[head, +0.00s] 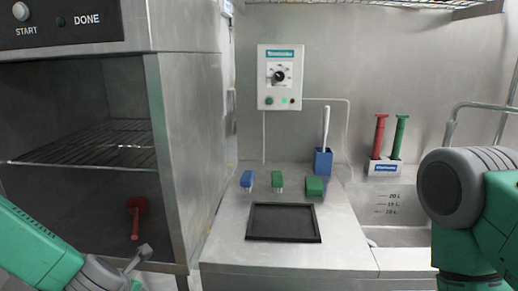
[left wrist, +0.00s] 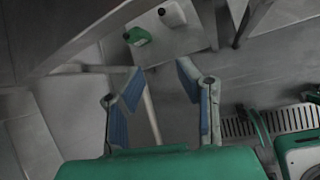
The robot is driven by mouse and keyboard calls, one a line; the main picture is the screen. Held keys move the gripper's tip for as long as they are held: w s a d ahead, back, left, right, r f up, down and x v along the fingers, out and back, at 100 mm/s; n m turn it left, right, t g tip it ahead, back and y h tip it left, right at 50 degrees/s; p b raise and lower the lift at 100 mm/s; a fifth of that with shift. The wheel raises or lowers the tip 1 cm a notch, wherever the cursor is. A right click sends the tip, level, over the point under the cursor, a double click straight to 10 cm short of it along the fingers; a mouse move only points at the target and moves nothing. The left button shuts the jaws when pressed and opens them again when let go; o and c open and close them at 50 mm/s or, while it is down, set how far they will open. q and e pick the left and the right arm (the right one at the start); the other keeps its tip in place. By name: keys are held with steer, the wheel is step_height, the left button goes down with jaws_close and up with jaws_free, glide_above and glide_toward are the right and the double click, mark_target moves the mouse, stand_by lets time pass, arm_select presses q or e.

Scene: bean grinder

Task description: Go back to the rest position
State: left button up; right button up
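My left gripper (left wrist: 158,82) shows in the left wrist view with its two blue-padded fingers spread apart and nothing between them. In the head view my left gripper (head: 137,262) is at the lower left, low in front of the open steel cabinet (head: 170,150), and only part of its fingers shows. My right arm (head: 475,215) stands at the right edge of the head view, in front of the sink side. Its gripper is out of the picture.
A black tray (head: 284,222) lies on the steel counter (head: 225,250), with blue and green-handled items behind it. The sink (head: 395,235) is at right.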

arm_select(q)
steer(key=s+d+f+m+g+h, duration=0.2)
steer(key=s+f+m+g, duration=0.1)
steer(key=s+f+m, duration=1.25)
steer(key=s+a+m+g, duration=0.2)
steer(key=s+m+g, duration=0.2)
steer(key=s+m, duration=0.9)
steer(key=m, duration=0.5)
steer(key=shift+s+f, duration=0.25)
steer(key=shift+f, duration=0.15)
steer(key=shift+w+a, duration=0.1)
steer(key=shift+w, duration=0.05)
